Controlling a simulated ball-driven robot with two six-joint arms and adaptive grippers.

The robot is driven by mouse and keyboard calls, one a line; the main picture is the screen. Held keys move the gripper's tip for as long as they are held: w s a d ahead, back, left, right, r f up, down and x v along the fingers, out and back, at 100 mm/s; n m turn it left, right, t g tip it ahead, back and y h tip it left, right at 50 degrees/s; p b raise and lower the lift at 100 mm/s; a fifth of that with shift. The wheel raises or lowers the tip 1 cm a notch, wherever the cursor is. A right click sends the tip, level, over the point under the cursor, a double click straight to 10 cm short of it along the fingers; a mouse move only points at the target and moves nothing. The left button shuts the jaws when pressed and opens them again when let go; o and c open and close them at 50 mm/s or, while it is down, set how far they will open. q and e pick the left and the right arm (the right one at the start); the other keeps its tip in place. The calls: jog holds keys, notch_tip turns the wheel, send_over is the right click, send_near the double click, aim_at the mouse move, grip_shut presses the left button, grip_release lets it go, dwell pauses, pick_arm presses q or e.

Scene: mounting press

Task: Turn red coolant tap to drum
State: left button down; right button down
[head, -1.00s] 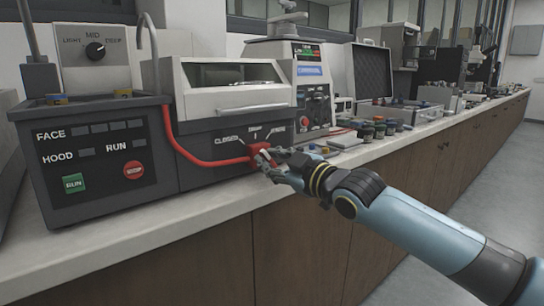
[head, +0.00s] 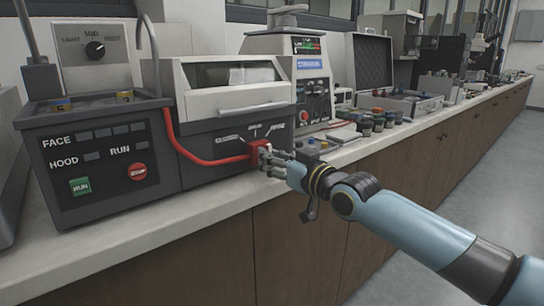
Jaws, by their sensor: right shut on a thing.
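The red coolant tap (head: 257,149) is on the front of the grey machine, at the end of a red hose (head: 205,161). Three small labels stand above it; the left one seems to read CLOSED, the others are too blurred to read. My right gripper (head: 268,161) is shut on the tap from the front right, and its fingers hide part of it. Which label the tap points to I cannot tell. My left gripper is not in view.
A control box (head: 98,165) with a green RUN button and a red button stands at the left. Small jars (head: 377,119) and an open case (head: 372,65) stand further right on the bench. The front strip of the worktop (head: 130,223) is clear.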

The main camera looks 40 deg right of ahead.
dwell(0.4)
jog(key=c, duration=1.2)
grip_release()
jog(key=shift+c, duration=0.2)
